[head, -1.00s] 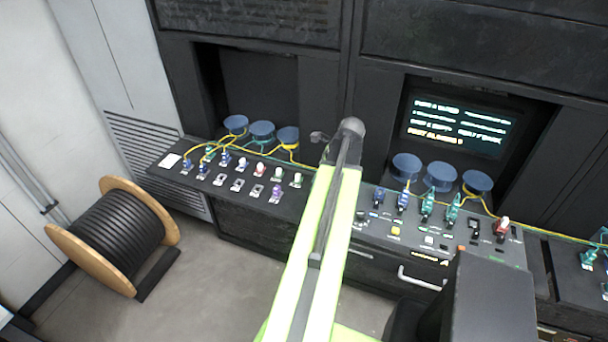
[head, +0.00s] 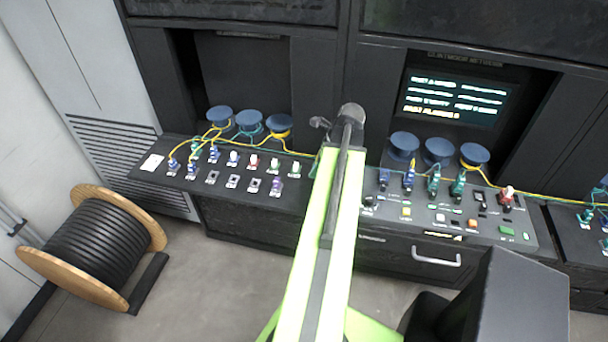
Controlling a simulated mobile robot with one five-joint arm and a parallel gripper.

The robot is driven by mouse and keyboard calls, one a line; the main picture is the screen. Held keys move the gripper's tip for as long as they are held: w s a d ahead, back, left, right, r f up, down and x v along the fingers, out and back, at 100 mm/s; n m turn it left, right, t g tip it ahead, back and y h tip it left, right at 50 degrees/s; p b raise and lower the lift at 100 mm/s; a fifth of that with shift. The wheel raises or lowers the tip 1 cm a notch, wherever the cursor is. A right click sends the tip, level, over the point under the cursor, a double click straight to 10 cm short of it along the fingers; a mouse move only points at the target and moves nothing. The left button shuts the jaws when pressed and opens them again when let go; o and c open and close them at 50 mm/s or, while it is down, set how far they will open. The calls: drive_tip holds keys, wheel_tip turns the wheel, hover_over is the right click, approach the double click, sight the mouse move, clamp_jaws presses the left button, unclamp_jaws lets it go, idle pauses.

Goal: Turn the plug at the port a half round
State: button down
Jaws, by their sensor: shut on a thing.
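My arm reaches up the middle of the head view, and its far end (head: 350,115) is over the console between two banks of ports. My gripper does not show; the arm hides the place beneath it. Which plug is the task's own I cannot tell, and one may be hidden behind the arm. On the left bank, a purple plug (head: 276,187) sits in the front row beside empty square ports (head: 233,181). On the right bank stand blue plugs (head: 409,180) and teal plugs (head: 458,185).
Blue spools (head: 249,121) with yellow and teal fibres stand behind the left bank, more (head: 438,152) behind the right. A lit screen (head: 455,100) is at the back. A large cable drum (head: 95,245) stands on the floor at left. A handle (head: 436,257) sticks out below the console.

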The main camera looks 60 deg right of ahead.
drive_tip(key=w+a, duration=0.1)
drive_tip(key=w+a+f, duration=0.1)
drive_tip(key=w, duration=0.1)
drive_tip(key=shift+w+a+f+b, duration=0.15)
drive_tip(key=shift+a+f+b, duration=0.05)
drive_tip(key=shift+b, duration=0.1)
drive_tip(key=shift+f, duration=0.1)
wheel_tip(320, 180, down, 6)
drive_tip(key=b, duration=0.6)
drive_tip(key=shift+f, duration=0.15)
drive_tip(key=shift+f+b, duration=0.2)
drive_tip(key=shift+b, duration=0.25)
drive_tip(key=c, duration=1.1)
unclamp_jaws()
